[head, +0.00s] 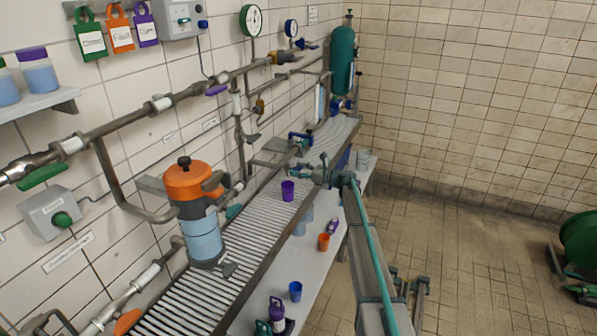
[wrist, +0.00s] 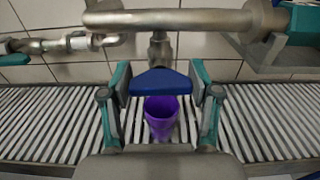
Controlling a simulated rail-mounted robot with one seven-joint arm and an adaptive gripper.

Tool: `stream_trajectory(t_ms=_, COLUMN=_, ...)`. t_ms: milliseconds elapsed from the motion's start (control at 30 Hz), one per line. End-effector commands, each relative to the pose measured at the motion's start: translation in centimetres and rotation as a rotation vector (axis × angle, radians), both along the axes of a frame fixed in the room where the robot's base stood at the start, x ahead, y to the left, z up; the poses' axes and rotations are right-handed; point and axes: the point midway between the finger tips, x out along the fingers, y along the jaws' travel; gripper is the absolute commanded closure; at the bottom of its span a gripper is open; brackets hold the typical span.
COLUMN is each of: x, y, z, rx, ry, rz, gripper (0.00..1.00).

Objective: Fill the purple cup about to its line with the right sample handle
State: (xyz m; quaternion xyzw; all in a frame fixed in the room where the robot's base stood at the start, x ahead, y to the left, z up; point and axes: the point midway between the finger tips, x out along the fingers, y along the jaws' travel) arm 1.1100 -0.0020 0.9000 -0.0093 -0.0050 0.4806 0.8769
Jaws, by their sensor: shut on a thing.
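The purple cup (head: 287,191) stands upright on the slatted grating. In the wrist view the purple cup (wrist: 161,118) shows between my fingers, behind and below a blue handle (wrist: 160,82). My gripper (head: 290,170) is at the pipe just above the cup. In the wrist view my gripper (wrist: 160,88) has a teal finger at each end of the blue handle and is shut on it. A metal pipe stub (wrist: 161,50) comes down behind the handle. The handle partly covers the cup's rim, and no liquid level or line can be made out.
The grating (head: 243,245) runs along the tiled wall. An orange-topped vessel (head: 192,205) stands on it to the left.

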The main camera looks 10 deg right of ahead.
Motion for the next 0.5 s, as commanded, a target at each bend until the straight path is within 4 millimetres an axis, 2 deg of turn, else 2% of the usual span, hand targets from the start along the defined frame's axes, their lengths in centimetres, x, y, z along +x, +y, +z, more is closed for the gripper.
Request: stream_trajectory(t_ms=500, x=-0.17, y=0.08, z=-0.67, rx=-0.173, ry=-0.273, rz=-0.001, gripper=0.73)
